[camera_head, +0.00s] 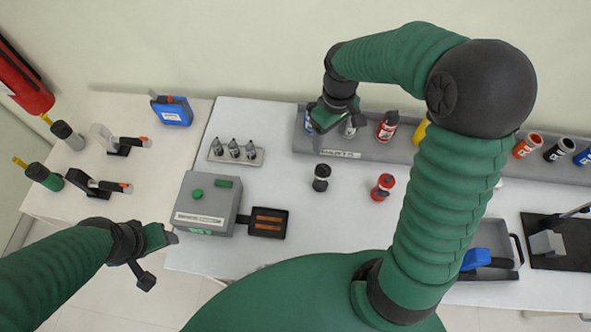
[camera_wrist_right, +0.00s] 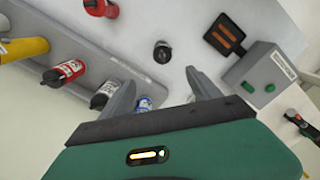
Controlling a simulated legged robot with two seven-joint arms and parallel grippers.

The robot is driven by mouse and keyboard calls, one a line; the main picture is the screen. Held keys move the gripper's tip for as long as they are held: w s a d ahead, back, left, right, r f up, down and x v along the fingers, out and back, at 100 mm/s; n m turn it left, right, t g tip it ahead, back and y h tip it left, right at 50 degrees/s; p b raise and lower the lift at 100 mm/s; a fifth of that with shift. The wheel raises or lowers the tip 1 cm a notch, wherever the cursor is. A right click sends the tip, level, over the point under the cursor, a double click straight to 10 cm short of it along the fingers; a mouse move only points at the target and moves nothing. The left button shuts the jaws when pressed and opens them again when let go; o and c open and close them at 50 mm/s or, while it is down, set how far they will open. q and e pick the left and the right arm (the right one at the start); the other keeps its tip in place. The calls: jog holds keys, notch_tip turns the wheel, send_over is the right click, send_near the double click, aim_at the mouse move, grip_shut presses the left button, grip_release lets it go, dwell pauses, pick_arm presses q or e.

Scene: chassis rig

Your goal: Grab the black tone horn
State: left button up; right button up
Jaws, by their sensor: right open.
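A small black cylinder (camera_head: 321,178), which I take as the black tone horn, stands alone on the white table in front of the grey rack. In the right wrist view the black tone horn (camera_wrist_right: 162,52) is seen from above, beyond the fingertips and roughly between them. My right gripper (camera_head: 326,116) hangs above the left end of the rack, behind the horn in the head view. In the right wrist view its fingers (camera_wrist_right: 160,88) are apart with nothing between them. My left gripper (camera_head: 160,238) is at the lower left, away from the horn; its jaws are unclear.
A red piece (camera_head: 383,186) stands right of the horn. The grey rack (camera_head: 340,153) holds several coloured cylinders. A grey box (camera_head: 207,200) with green buttons, a black tray (camera_head: 268,222) and a small stand with grey cones (camera_head: 234,153) are to the left.

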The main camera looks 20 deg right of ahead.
send_near(324, 167)
jog(key=s+d, duration=0.1)
jog(key=f, duration=0.4)
jog(key=w+a+f+p, duration=0.1)
jog(key=f, duration=0.2)
jog(key=f+p, duration=0.1)
jog(key=f, duration=0.1)
jog(key=shift+a+f, duration=0.25)
jog(key=shift+f, duration=0.15)
jog(key=shift+d+f, duration=0.1)
jog(key=shift+f, duration=0.2)
jog(key=shift+d+f, duration=0.1)
jog(key=shift+d, duration=0.15)
jog(key=c, duration=0.5)
jog(key=shift+a, duration=0.25)
jog(key=c, duration=0.9)
grip_shut()
pick_arm(q)
jog(key=v, duration=0.2)
jog(key=shift+s+d+r, duration=0.15)
jog(key=shift+d+r, duration=0.15)
jog(key=shift+r, duration=0.05)
pick_arm(e)
jog(key=shift+d, duration=0.1)
